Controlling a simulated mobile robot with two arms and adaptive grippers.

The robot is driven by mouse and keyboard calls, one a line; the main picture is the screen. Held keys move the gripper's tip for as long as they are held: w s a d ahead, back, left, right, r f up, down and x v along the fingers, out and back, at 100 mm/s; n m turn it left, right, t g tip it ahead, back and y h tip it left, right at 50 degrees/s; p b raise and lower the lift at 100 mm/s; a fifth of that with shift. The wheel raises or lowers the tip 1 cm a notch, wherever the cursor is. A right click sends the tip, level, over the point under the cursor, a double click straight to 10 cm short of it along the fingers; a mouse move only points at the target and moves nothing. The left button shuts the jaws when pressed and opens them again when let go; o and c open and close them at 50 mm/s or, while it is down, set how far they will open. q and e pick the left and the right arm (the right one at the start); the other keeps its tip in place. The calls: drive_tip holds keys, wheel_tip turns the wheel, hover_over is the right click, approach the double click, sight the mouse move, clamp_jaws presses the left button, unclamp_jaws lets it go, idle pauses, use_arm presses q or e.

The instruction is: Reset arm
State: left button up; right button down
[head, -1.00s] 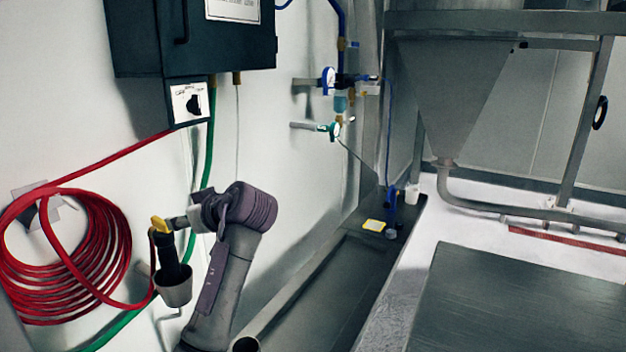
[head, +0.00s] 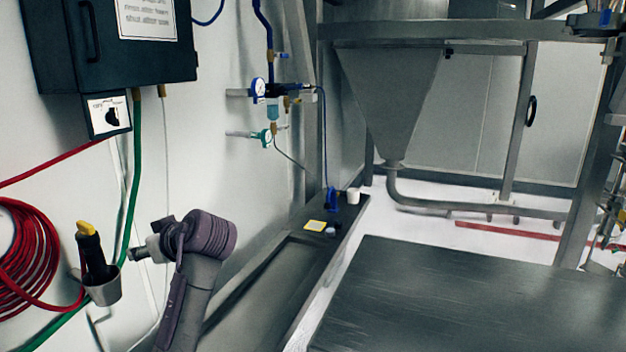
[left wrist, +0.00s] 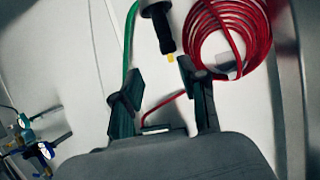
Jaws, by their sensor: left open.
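My left gripper (head: 138,254) is at the end of my grey arm, to the right of a black tool with a yellow tip (head: 88,228) in the head view. The tool stands upright in a grey cup holder (head: 104,288) on the wall. In the left wrist view, the two dark fingers of my left gripper (left wrist: 160,92) are spread with nothing between them. The tool's black body (left wrist: 163,30) and yellow tip show ahead of them, apart from both fingers. My right gripper is not in view.
A coiled red hose (head: 30,255) hangs on the wall at the left, with a green hose (head: 137,165) near it. A dark box (head: 105,60) and gauges (head: 259,88) are on the wall. A dark flat surface (head: 450,300) and a hopper (head: 390,95) stand to the right.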

use_arm(q)
drive_tip(key=s+d+f+m+h, duration=0.1)
drive_tip(key=s+f+m+h, duration=0.15)
drive_tip(key=s+f, duration=0.45)
drive_tip(key=s+d+f+m+h, duration=0.2)
drive_tip(key=s+f+m, duration=0.1)
drive_tip(key=f, duration=0.8)
drive_tip(key=s+d+f+m+h, duration=0.1)
drive_tip(key=s+f+m+h, duration=0.15)
drive_tip(key=s+f, duration=0.45)
drive_tip(key=s+d+f+m+g+h, duration=0.2)
drive_tip(key=s+d+f+m, duration=0.15)
drive_tip(key=s, duration=0.65)
drive_tip(key=s+d+f+m+g+h, duration=0.1)
drive_tip(key=s+d+f+m+h, duration=0.2)
drive_tip(key=s, duration=0.8)
wheel_tip(320, 180, down, 26)
drive_tip(key=g, duration=0.1)
drive_tip(key=s+a+f+g, duration=0.1)
drive_tip(key=s+a+f, duration=0.1)
drive_tip(key=s+f, duration=1.5)
drive_tip(key=shift+s+f+g+y, duration=0.15)
drive_tip(key=shift+f+g+y, duration=0.15)
drive_tip(key=shift+f, duration=0.05)
drive_tip(key=shift+a+n, duration=0.1)
drive_tip(key=shift+n, duration=0.15)
